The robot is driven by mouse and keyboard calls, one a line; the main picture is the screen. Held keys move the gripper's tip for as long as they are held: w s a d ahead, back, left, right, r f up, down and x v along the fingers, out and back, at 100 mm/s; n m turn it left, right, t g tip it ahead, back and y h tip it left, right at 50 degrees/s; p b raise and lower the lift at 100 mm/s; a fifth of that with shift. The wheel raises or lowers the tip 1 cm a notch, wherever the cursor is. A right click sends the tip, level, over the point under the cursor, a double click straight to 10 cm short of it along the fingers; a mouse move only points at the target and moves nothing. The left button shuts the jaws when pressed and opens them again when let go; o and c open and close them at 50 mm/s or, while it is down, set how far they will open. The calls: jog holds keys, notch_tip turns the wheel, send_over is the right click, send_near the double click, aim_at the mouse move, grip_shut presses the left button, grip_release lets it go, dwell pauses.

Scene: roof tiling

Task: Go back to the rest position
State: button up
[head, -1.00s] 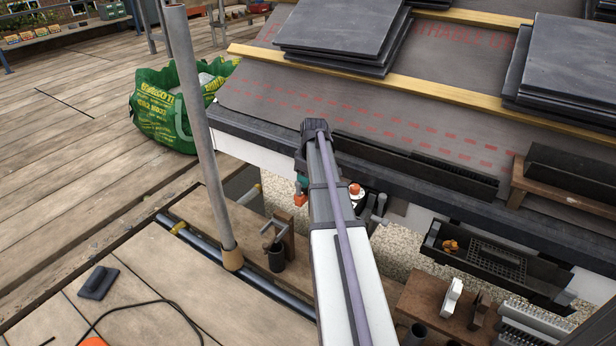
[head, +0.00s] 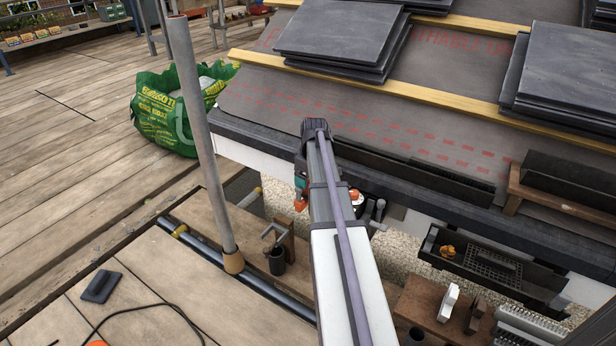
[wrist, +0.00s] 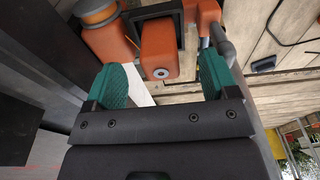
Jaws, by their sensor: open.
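My gripper shows in the wrist view (wrist: 165,82) with its two teal fingertips wide apart. An orange block (wrist: 160,50) with a round metal fitting shows beyond and between the fingertips. I cannot tell its distance, and I see nothing clamped by the fingers. In the head view my arm reaches up the middle of the picture to the roof's eaves edge (head: 400,172). There the gripper is mostly hidden behind my arm; a bit of teal and orange shows at its left side.
Slate stacks (head: 338,38) lie on the roof, with another stack (head: 565,68) at right. A grey pole (head: 200,130) stands left of my arm. A green bag (head: 160,110) sits on the decking. A black tray (head: 495,266) and a wooden bench (head: 436,296) are at lower right.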

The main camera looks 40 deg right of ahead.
jog(key=shift+a+r+p, duration=0.1)
jog(key=shift+r+p, duration=2.9)
jog(key=shift+r, duration=0.4)
jog(key=shift+f, duration=0.1)
